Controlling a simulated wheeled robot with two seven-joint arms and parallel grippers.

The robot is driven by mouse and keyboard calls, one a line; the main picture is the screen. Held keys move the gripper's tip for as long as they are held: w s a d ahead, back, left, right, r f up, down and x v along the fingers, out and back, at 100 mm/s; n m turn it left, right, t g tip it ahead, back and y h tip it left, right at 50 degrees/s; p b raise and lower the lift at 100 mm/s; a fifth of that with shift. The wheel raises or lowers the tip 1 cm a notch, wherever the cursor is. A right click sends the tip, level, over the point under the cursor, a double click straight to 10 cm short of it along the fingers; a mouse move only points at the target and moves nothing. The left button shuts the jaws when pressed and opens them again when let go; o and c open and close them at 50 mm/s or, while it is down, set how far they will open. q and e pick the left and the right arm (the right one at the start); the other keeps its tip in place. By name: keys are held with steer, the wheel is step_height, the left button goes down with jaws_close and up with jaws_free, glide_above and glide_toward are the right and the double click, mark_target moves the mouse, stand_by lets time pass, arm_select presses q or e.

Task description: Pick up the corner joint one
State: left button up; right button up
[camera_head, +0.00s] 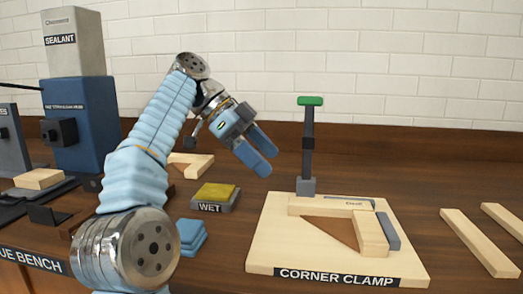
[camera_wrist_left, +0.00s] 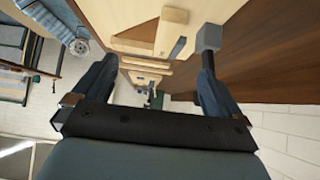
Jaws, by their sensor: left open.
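A pale wooden corner joint with two bars meeting at a corner (camera_head: 371,234) lies on the corner clamp board (camera_head: 268,250), around a brown triangular area. It also shows at the top of the left wrist view (camera_wrist_left: 160,20). A second pale wooden corner piece (camera_head: 200,160) lies farther back, partly hidden by my left arm. No label shows which is corner joint one. My left gripper (camera_head: 268,162) is open and empty, in the air left of the clamp post and above the bench. Its spread fingers show in the left wrist view (camera_wrist_left: 153,78). My right gripper is not in view.
The green-topped clamp post (camera_head: 308,140) stands upright at the board's back. A yellow-topped WET pad (camera_head: 214,195) and folded blue cloths (camera_head: 191,235) lie left of the board. Loose wooden strips (camera_head: 480,243) lie at right. A blue machine (camera_head: 82,120) stands at left.

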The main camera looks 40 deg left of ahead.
mark_target(313, 206)
arm_select(q)
steer(key=x, duration=1.4)
steer(key=shift+s, duration=0.1)
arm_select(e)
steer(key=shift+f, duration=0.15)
arm_select(q)
steer(key=shift+c, duration=0.2)
